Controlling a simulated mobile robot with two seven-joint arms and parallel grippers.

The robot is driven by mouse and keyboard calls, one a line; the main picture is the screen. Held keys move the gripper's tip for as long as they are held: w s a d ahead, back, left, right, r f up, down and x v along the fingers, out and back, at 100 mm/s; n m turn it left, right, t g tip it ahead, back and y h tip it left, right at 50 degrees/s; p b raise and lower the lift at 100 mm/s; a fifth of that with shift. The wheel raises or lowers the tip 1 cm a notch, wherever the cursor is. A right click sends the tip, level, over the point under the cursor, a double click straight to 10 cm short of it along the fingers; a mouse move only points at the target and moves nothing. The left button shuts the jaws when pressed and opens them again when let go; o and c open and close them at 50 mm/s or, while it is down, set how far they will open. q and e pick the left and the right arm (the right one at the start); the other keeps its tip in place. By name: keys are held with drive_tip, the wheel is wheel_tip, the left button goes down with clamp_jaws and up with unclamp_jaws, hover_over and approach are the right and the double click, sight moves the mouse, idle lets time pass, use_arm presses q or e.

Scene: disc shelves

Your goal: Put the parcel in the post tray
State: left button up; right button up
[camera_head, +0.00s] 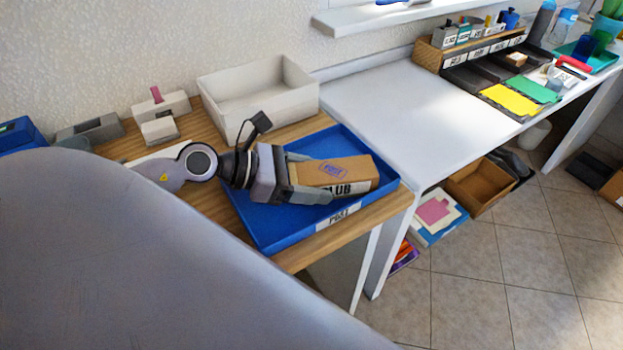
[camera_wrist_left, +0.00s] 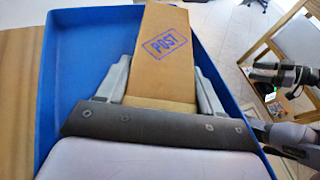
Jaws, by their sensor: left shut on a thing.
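The parcel (camera_head: 350,170) is a brown cardboard box with a blue POST stamp and a white label on its side. The parcel also shows in the left wrist view (camera_wrist_left: 166,50). My left gripper (camera_head: 300,178) is shut on the parcel, with one finger on each side of it in the left wrist view (camera_wrist_left: 160,85). The post tray (camera_head: 275,238) is blue and shallow, with a white label on its front edge. The parcel is over the right part of the tray, within its outline. I cannot tell whether its underside touches the tray floor.
A white open bin (camera_head: 258,90) stands behind the tray on the wooden table (camera_head: 395,205). Small grey and white boxes (camera_head: 160,107) stand at the left. A white desk (camera_head: 410,120) adjoins at the right, its near part clear. Cartons (camera_head: 478,185) are on the floor below.

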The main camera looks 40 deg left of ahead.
use_arm(q)
drive_tip(key=shift+f, duration=0.1)
drive_tip(key=o, duration=1.2)
drive_tip(key=shift+c, duration=0.2)
drive_tip(key=shift+s+a+r, duration=0.2)
drive_tip(key=shift+s+a, duration=0.1)
drive_tip(key=shift+v, duration=5.65)
drive_tip(key=shift+w+d+r, duration=0.1)
drive_tip(key=shift+r, duration=0.05)
